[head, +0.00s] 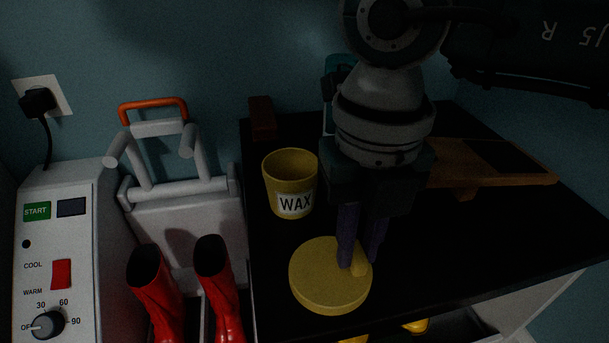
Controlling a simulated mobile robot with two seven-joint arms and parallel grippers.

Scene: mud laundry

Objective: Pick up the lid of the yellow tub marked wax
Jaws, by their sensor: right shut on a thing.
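The yellow tub (291,184) marked WAX stands upright and uncovered on the black top. Its round yellow lid (325,280) is apart from it, in front and a little to the right. My right gripper (358,262) points down and is shut on the knob of the lid. The fingers hide part of the knob, and I cannot tell how far the lid is above the top. My left gripper is not in view.
A wooden board (485,163) lies at the right of the black top (440,240). A brown block (262,118) stands at the back left. Red boots (215,275) and a white control box (65,245) are at the left.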

